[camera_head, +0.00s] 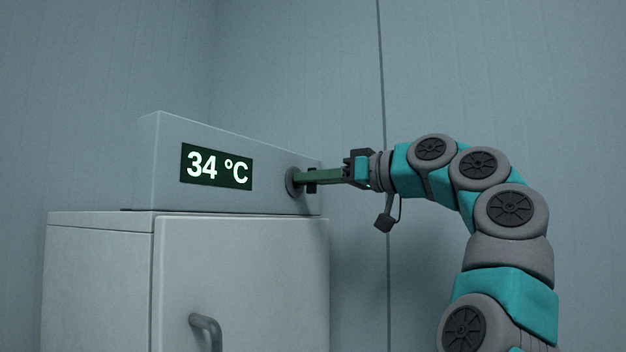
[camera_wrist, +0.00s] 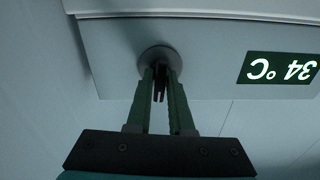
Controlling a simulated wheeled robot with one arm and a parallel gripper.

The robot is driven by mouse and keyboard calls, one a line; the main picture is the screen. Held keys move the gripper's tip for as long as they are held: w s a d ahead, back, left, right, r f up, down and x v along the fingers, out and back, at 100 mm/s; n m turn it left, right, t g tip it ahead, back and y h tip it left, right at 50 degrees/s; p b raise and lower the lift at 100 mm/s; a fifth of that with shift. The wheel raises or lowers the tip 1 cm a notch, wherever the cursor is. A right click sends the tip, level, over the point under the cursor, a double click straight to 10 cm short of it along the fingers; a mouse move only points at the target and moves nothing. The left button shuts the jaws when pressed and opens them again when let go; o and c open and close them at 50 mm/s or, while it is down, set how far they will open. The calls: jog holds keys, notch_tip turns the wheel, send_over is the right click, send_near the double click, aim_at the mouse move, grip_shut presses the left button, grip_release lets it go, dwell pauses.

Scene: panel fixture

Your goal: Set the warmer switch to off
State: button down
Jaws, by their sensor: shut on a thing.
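The warmer switch (camera_head: 290,181) is a round grey disc on the front panel, right of the display, with a dark part standing out from it. In the wrist view the switch's round base (camera_wrist: 157,55) is at upper middle. A dark lever shows between my green fingers. My gripper (camera_head: 309,181) reaches in from the right, fingers level and pointing at the panel. In the wrist view my gripper (camera_wrist: 160,75) is shut on the switch's lever, close to the disc. The fingertips partly hide the lever, so its exact setting cannot be told.
The lit display (camera_head: 217,167) reads 34 °C, and shows upside down in the wrist view (camera_wrist: 278,69). The panel housing (camera_head: 240,200) sits on a pale cabinet (camera_head: 250,270) with a grey door handle (camera_head: 207,330).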

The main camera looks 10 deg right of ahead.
jog(key=shift+f+n, duration=0.1)
jog(key=shift+n, duration=0.5)
jog(key=c, duration=0.9)
grip_release()
jog(key=v, duration=0.7)
jog(key=shift+s+d, duration=0.25)
jog(key=shift+s, duration=0.05)
